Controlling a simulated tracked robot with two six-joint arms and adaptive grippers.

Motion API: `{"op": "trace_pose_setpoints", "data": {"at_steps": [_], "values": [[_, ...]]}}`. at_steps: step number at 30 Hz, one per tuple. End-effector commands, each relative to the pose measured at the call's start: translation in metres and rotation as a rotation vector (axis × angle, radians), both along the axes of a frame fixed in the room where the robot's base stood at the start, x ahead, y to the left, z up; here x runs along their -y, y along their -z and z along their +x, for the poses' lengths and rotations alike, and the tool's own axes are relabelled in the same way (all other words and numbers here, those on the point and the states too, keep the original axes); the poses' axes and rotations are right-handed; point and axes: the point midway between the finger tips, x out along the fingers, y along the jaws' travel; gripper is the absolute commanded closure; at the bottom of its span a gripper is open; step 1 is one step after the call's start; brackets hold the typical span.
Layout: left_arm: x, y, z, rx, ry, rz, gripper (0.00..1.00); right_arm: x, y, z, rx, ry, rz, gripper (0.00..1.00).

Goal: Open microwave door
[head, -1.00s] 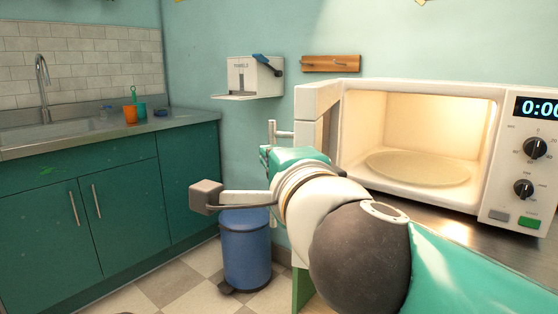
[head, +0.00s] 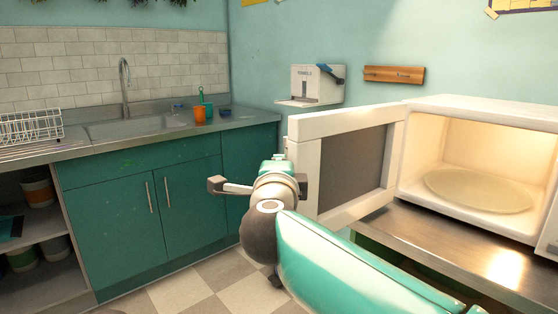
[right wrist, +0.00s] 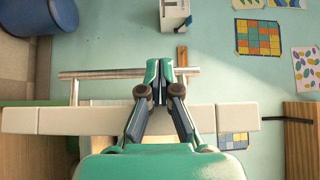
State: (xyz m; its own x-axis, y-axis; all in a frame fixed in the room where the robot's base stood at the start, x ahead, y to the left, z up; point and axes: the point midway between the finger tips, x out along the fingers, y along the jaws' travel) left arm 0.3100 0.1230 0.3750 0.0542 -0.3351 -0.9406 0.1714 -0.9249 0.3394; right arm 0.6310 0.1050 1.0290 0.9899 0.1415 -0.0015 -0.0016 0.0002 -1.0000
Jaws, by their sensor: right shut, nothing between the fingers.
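The white microwave (head: 475,110) stands at the right of the head view with its lit chamber and glass plate (head: 480,190) in plain sight. Its door (head: 350,118), white with a dark panel, is swung wide open to the left. My right gripper (right wrist: 166,68) is shut and empty in the right wrist view, with its fingertips at the metal door handle (right wrist: 100,74), overlapping it. I cannot tell whether they touch it. In the head view my right arm hides the fingers, which are on the handle side of the door. My left gripper is in neither view.
The microwave rests on a metal counter (head: 425,238). A green cabinet (head: 110,205) with a sink (head: 150,125) stands at the left. A paper dispenser (head: 316,85) hangs on the wall. A blue bin (right wrist: 20,15) shows in the right wrist view. Tiled floor lies clear between.

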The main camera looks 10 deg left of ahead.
Motion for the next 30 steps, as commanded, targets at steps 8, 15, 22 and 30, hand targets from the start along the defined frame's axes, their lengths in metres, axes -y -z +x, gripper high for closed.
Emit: {"op": "trace_pose_setpoints", "data": {"at_steps": [8, 15, 22, 30], "values": [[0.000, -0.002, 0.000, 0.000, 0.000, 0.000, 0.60, 0.000, 0.001, 0.004, 0.000, 0.008, 0.000, 1.00], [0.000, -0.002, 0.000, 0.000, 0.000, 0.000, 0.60, 0.002, 0.001, 0.004, 0.000, 0.010, 0.000, 1.00], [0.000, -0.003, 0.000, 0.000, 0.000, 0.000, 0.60, 0.003, 0.000, -0.007, 0.000, 0.010, -0.002, 1.00], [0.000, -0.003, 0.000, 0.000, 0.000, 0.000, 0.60, 0.009, 0.000, -0.053, 0.002, 0.008, -0.001, 1.00]]}}
